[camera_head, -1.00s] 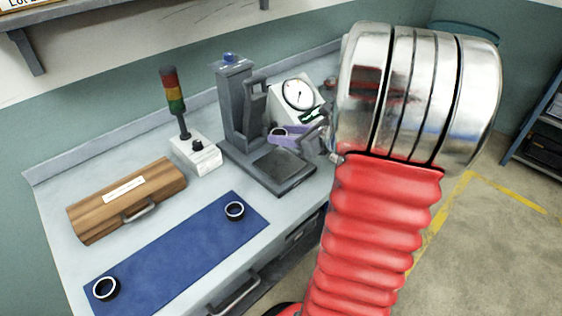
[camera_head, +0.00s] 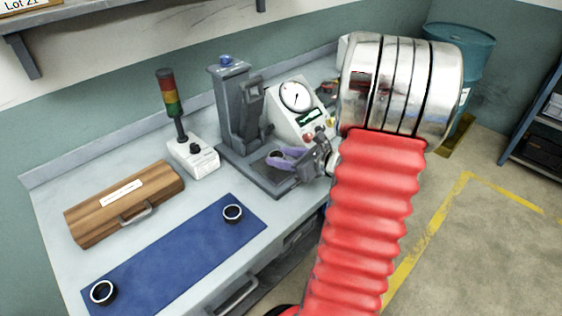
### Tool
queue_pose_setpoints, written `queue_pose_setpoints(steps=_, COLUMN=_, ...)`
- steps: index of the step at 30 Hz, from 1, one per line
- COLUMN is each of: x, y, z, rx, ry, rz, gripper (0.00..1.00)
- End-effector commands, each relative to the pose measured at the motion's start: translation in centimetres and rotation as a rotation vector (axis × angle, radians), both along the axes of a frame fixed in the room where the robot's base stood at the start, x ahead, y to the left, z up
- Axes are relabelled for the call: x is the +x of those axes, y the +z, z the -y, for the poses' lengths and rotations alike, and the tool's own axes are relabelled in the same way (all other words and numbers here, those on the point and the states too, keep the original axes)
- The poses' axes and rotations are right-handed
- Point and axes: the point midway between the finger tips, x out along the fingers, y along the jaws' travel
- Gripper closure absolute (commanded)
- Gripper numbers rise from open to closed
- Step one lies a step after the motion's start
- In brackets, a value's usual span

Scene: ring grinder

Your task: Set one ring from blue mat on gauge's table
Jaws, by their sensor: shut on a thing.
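The blue mat (camera_head: 170,262) lies on the bench with two dark rings with bright rims, one ring (camera_head: 103,292) near its left end and another ring (camera_head: 232,213) near its right end. The grey gauge stand (camera_head: 237,105) has a flat table (camera_head: 252,178) at its foot. My gripper (camera_head: 279,156), with purple fingers, is over this table, shut on a dark ring (camera_head: 275,155). The fingers partly hide this ring, and I cannot tell whether it touches the table.
A dial box (camera_head: 297,97) stands right behind the gauge. A signal-light box (camera_head: 194,157) stands left of it, with a wooden case (camera_head: 125,203) further left. My red arm hides the bench's right end.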

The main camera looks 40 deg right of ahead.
Motion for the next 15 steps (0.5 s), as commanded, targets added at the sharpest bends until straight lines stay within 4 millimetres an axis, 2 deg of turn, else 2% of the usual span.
queue_pose_setpoints(steps=4, x=-0.02, y=-1.36, z=0.01, rx=0.002, ry=-0.001, rz=0.0, gripper=0.85)
queue_pose_setpoints(steps=15, x=-0.05, y=-1.64, z=0.05, rx=0.001, ry=-0.001, rz=0.0, gripper=0.85)
